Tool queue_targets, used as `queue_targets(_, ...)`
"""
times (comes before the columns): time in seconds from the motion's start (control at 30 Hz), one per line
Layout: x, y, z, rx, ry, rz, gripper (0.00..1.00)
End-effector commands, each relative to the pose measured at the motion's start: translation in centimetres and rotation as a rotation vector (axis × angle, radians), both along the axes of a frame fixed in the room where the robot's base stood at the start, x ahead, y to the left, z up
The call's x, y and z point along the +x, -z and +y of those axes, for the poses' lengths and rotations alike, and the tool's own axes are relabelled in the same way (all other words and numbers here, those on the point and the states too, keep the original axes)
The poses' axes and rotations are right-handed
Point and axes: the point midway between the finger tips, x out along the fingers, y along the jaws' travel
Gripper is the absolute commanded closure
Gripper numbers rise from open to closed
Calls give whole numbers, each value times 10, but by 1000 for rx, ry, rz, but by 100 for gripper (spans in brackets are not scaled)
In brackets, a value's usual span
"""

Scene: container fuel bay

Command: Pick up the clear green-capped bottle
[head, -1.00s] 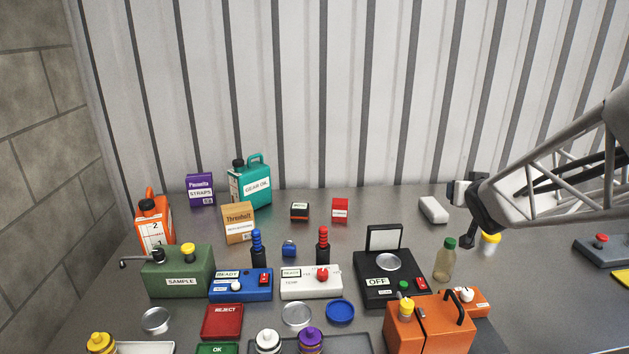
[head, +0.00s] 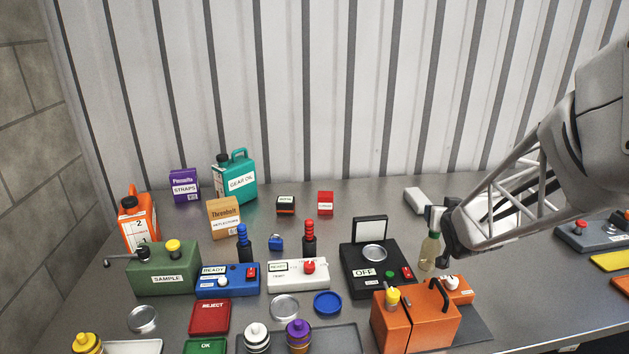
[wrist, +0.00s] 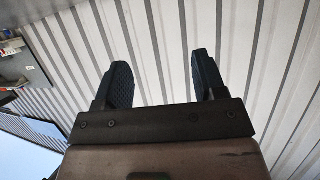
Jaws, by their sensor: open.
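The clear green-capped bottle (head: 429,253) stands upright on the grey table, right of the black OFF box, with pale yellowish liquid showing. Its green cap is partly hidden at the fingers of my gripper (head: 440,233). My gripper is open, with its fingers at cap height; whether they straddle or touch the bottle I cannot tell. In the wrist view my gripper (wrist: 162,85) has its dark ridged fingers apart, with only wall between them and no bottle visible.
An orange box (head: 415,318) with a handle stands close in front of the bottle. The black OFF box (head: 377,283) with a raised lid is to its left. A white block (head: 416,200) lies behind. The ribbed wall (head: 330,90) closes the back.

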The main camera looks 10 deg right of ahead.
Motion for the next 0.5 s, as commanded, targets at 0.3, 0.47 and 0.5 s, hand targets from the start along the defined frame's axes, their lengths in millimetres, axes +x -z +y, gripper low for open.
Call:
queue_targets(0.3,0,16,0,2,1,2,36)
queue_targets(0.47,0,30,0,2,1,2,36)
queue_targets(0.5,0,32,0,2,1,2,36)
